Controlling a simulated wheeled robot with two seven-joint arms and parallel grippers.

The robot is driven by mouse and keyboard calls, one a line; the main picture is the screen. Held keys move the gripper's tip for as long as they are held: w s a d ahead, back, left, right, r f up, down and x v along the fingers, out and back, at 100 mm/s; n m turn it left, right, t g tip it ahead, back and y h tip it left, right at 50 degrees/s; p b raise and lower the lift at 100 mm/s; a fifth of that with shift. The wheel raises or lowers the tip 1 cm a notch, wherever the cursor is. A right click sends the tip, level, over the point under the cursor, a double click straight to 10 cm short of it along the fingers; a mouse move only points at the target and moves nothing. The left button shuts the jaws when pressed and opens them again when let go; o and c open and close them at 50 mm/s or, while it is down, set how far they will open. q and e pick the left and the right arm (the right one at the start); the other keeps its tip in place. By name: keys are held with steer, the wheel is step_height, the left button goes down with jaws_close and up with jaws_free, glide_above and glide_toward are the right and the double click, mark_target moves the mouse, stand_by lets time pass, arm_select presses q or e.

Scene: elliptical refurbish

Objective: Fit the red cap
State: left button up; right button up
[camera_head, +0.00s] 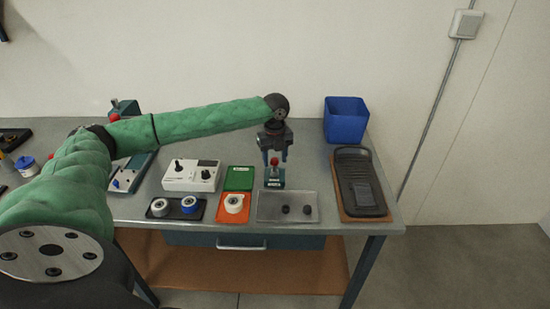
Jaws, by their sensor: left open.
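A small red cap (274,161) sits upright at the top of a dark green block with a pale label (275,183), near the table's middle right. My left gripper (275,156) points down right over it, its two fingers apart on either side of the red top. Whether the fingers touch it cannot be told. Another red round piece (114,117) shows at the back left by a teal device (124,107), partly hidden by my green left arm. My right gripper is not in view.
A grey metal tray (308,200) with two dark knobs lies in front of the block. A white control box (190,176), green tray (239,178), orange tray (232,216) and dark tray (176,214) lie to the left. A blue bin (346,120) and black device (360,182) stand right.

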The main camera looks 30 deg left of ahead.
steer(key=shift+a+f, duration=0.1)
arm_select(q)
step_height(320, 180, up, 2)
steer(key=shift+r+b, duration=0.15)
steer(key=shift+b, duration=0.4)
step_height(320, 180, up, 4)
steer(key=shift+r+b, duration=0.2)
steer(key=shift+b, duration=0.45)
steer(key=shift+r, duration=0.55)
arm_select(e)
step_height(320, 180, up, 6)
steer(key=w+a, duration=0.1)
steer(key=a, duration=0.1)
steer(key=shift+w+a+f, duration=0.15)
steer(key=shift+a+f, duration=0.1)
